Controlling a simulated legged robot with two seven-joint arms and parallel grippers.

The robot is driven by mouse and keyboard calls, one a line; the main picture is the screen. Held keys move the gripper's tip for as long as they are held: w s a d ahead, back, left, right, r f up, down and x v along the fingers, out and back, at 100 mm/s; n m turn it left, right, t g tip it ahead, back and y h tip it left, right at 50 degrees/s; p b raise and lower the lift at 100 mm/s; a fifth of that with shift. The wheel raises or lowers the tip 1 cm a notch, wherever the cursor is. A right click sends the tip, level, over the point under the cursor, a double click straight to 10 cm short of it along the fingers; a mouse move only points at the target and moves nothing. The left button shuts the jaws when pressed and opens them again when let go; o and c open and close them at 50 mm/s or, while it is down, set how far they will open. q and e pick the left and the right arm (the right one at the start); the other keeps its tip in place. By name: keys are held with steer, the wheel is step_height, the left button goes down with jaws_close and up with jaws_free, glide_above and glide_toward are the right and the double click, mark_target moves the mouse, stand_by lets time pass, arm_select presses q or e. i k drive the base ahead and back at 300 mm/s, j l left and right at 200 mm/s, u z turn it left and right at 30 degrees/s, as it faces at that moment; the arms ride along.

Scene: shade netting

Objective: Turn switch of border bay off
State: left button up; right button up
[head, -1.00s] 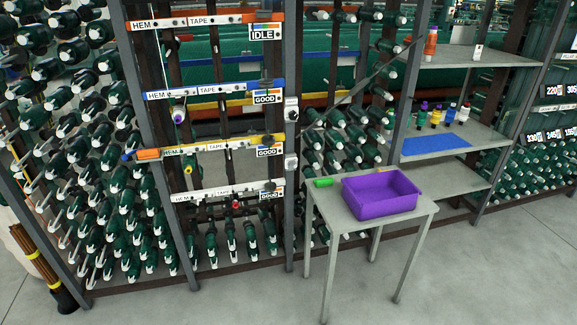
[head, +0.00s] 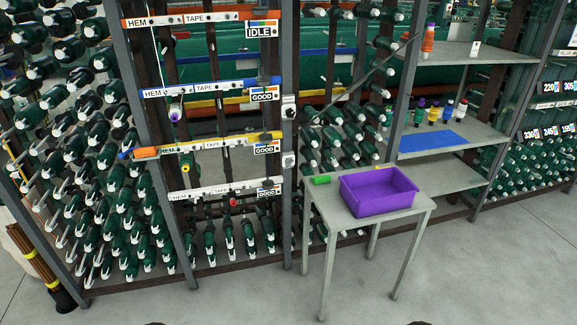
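Two small pale switch boxes sit on the grey post right of the labelled bars: an upper one (head: 289,107) and a lower one (head: 289,160). Their settings are too small to read, and I cannot tell which belongs to the border bay. The bars carry HEM and TAPE labels. The top red bar has an IDLE sign (head: 262,31). The blue bar has a GOOD sign (head: 265,94), as do the orange bar and the white bar. Neither gripper can be made out; only small dark slivers show at the bottom edge.
A grey table (head: 330,222) stands in front of the rack, with a purple bin (head: 378,191) and a green spool (head: 320,180) on it. Shelves behind hold a blue mat (head: 440,141) and several bottles. Green spools fill the left rack (head: 75,150). The floor in front is clear.

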mark_target(290, 161)
steer(key=i+u, duration=0.3)
steer(key=i, duration=0.2)
steer(key=i+l+u, duration=0.1)
steer(key=i+u, duration=0.25)
steer(key=i, duration=0.15)
steer(key=i+l+u, duration=0.3)
steer(key=i, duration=0.15)
